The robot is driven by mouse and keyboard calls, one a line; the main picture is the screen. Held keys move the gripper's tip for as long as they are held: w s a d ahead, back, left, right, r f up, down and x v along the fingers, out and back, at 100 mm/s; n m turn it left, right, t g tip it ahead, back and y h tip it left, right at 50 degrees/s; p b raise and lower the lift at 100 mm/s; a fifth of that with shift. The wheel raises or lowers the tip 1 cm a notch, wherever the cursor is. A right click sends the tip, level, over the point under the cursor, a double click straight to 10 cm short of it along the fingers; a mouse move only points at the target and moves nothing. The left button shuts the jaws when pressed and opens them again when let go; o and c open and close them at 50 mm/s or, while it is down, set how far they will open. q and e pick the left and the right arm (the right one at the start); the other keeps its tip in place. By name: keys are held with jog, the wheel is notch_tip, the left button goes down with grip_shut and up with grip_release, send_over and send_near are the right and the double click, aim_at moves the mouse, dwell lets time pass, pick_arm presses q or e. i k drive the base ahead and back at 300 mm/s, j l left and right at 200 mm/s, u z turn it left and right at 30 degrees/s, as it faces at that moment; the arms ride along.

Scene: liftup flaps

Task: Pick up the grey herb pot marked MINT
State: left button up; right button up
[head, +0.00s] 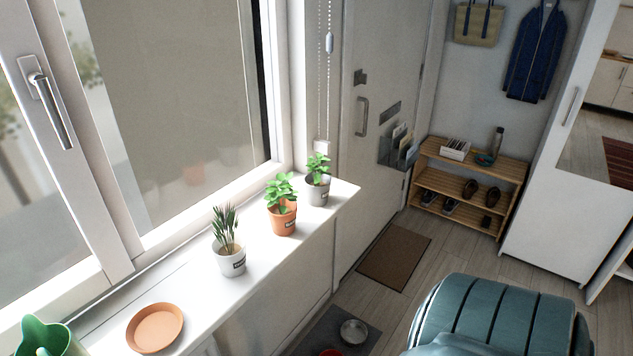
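A grey pot (318,191) with a leafy green plant stands upright at the far end of the white windowsill (183,287), close to the window frame's corner. It carries a small dark label that is too small to read. A terracotta pot (284,220) with a broad-leaved plant stands just nearer, and its leaves come close to the grey pot. A white pot (232,262) with a spiky plant stands nearer still. Both also have small labels I cannot read. Neither of my grippers shows in the head view.
An empty terracotta saucer (155,328) and a green watering can (42,338) are on the near sill. The window handle (50,108) juts out at left. A teal ribbed seat (500,315) stands at lower right. Bowls (354,332) sit on a floor mat. A doormat (394,256) lies by the door.

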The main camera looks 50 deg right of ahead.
aim_at(318, 185)
jog(key=z, duration=1.65)
